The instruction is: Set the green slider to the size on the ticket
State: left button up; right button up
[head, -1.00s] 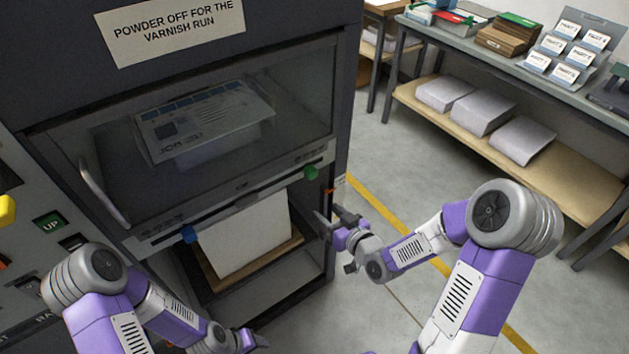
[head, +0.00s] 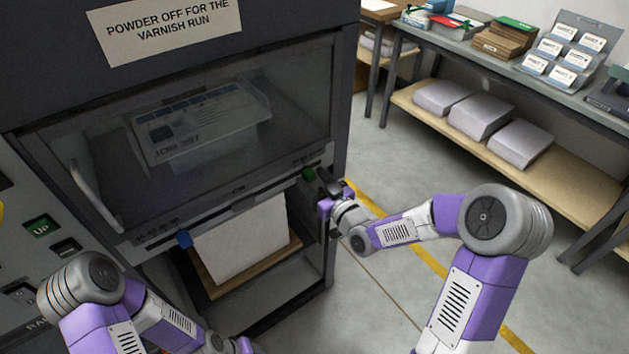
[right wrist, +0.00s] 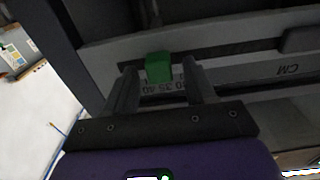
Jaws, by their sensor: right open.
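The green slider (head: 308,174) sits near the right end of the ruled rail (head: 236,203) on the dark press unit. My right gripper (head: 320,184) is at the slider. In the right wrist view the green slider (right wrist: 159,67) lies between the open fingertips (right wrist: 158,76), with a visible gap on each side. Scale figures by it show upside down, seemingly 35 and 40. A blue slider (head: 184,239) sits near the rail's left end. My left gripper (head: 241,346) is at the bottom edge, partly cut off. I cannot identify a size ticket in these views.
A printed sheet (head: 200,125) shows behind the window above the rail, its text too small to read surely. A white paper stack (head: 240,240) lies below the rail. A bench (head: 545,90) with boxes and cards stands at the back right. Floor to the right is clear.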

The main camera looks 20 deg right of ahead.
grip_shut()
jog(key=shift+s+a+f+b, duration=0.1)
jog(key=shift+a+b, duration=0.15)
jog(key=shift+b, duration=0.05)
jog(key=shift+s+a+b, duration=0.25)
jog(key=shift+a+b, duration=0.15)
jog(key=shift+a, duration=0.2)
jog(key=shift+s+a+b, duration=0.2)
jog(key=shift+a+b, duration=0.15)
jog(key=shift+a, duration=0.2)
grip_release()
jog(key=shift+a, duration=0.1)
